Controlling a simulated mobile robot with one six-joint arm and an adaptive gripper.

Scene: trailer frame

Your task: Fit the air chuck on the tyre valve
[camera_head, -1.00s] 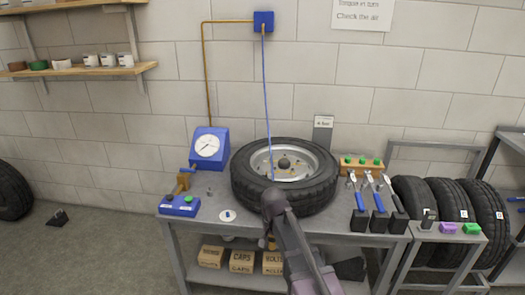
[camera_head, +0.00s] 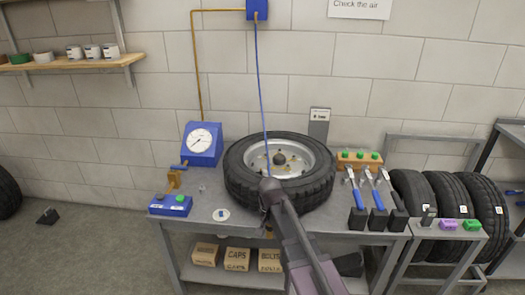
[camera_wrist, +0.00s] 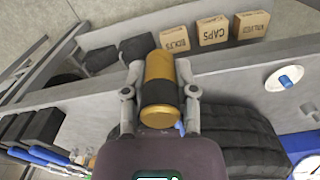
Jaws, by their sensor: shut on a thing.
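The tyre (camera_head: 308,192) lies flat on the bench with its silver rim (camera_head: 296,158) facing up. Small brass-coloured spots show on the rim; I cannot tell which is the valve. My gripper (camera_wrist: 160,98) is shut on a brass cylinder with a dark band, the air chuck (camera_wrist: 158,68), one finger on each side. In the head view my gripper (camera_head: 265,205) is at the tyre's near edge, and my arm hides part of the tyre. The blue hose (camera_head: 261,90) hangs from the wall box down to my gripper. The tyre's tread also shows in the wrist view (camera_wrist: 245,135).
A blue gauge (camera_head: 201,143) and a blue box (camera_head: 171,205) stand left of the tyre. A white disc (camera_head: 221,215) lies at the bench's front. Blue-handled tools (camera_head: 378,200) in black holders and a wooden rack (camera_head: 358,160) stand to the right.

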